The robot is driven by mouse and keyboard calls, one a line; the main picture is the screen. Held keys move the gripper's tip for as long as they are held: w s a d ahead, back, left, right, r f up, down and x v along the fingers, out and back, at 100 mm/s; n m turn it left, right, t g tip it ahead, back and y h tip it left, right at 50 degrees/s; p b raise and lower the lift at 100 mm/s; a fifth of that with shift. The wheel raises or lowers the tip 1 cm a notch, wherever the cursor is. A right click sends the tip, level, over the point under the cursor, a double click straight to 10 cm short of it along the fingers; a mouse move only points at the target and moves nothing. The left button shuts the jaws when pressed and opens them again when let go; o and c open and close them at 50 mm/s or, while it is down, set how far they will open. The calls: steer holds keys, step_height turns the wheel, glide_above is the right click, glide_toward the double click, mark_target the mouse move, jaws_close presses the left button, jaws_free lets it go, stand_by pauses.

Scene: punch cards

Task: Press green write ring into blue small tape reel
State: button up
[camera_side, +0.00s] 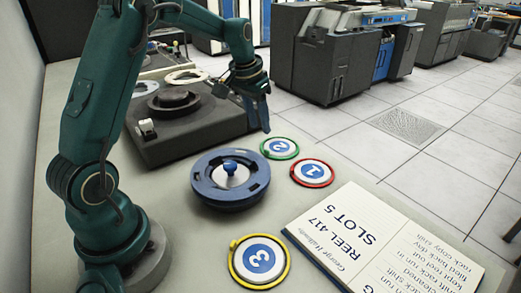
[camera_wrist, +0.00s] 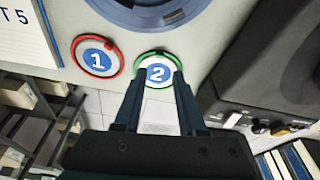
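The green write ring (camera_side: 297,152) lies flat on the table around a white disc with a blue 2, right of the blue small tape reel (camera_side: 207,190). The reel lies flat with a blue knob (camera_side: 230,168) at its centre. My gripper (camera_side: 262,127) points down close to the green ring, with its fingers apart and nothing between them. In the wrist view the fingertips (camera_wrist: 160,75) overlap the near edge of the green ring (camera_wrist: 160,53). I cannot tell how high they are above it. Part of the reel (camera_wrist: 140,15) shows at the top of that view.
A red ring (camera_side: 313,185) around a 1 lies close to the green one. A yellow ring (camera_side: 232,268) around a 3 lies nearer the camera. An open notebook (camera_side: 350,222) lies at right. A dark tape deck (camera_side: 195,130) stands behind the reel.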

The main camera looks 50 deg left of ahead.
mark_target(266, 151)
steer(key=shift+x, duration=4.5)
jaws_close()
steer(key=shift+r, duration=3.05)
